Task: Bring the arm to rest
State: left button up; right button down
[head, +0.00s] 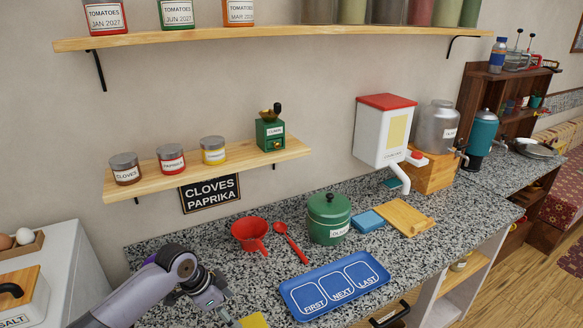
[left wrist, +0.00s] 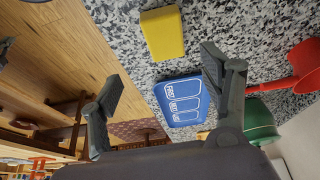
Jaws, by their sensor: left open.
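My left arm comes in from the lower left of the head view, and its gripper (head: 208,306) is over the front left of the granite counter (head: 190,245). In the left wrist view the two fingers of my left gripper (left wrist: 160,67) are spread wide with nothing between them. A yellow block (head: 254,321) lies on the counter just right of the gripper; it also shows in the left wrist view (left wrist: 162,33).
A shelf with jars (head: 170,160) hangs above. A white cabinet (head: 58,262) stands at the left.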

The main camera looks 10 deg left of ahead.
pick_arm(q)
jog(key=s+d+f+n, duration=0.15)
jog(key=s+d, duration=0.25)
jog(key=s, duration=0.4)
jog(key=s+d+f+n, duration=0.1)
jog(key=s+d+f, duration=0.2)
jog(key=s+d, duration=0.35)
jog(key=s+a+r+n+t+y, duration=0.1)
jog(key=s+a+n+y, duration=0.15)
jog(key=s+a, duration=0.35)
jog(key=s+a+r+n+y, duration=0.1)
jog(key=s+a+n, duration=0.3)
jog(key=s, duration=0.5)
notch_tip(320, 180, down, 34)
jog(key=s+g+b, duration=0.1)
jog(key=b, duration=0.7)
jog(key=s+a+f+b, duration=0.1)
jog(key=s+f+b, duration=0.2)
jog(key=s+f, duration=0.5)
jog(key=s+a+f+g+b, duration=0.1)
jog(key=s+a+f+b, duration=0.1)
jog(key=s+f, duration=0.6)
notch_tip(320, 180, down, 6)
jog(key=shift+f+b, duration=0.1)
jog(key=shift+b, duration=0.65)
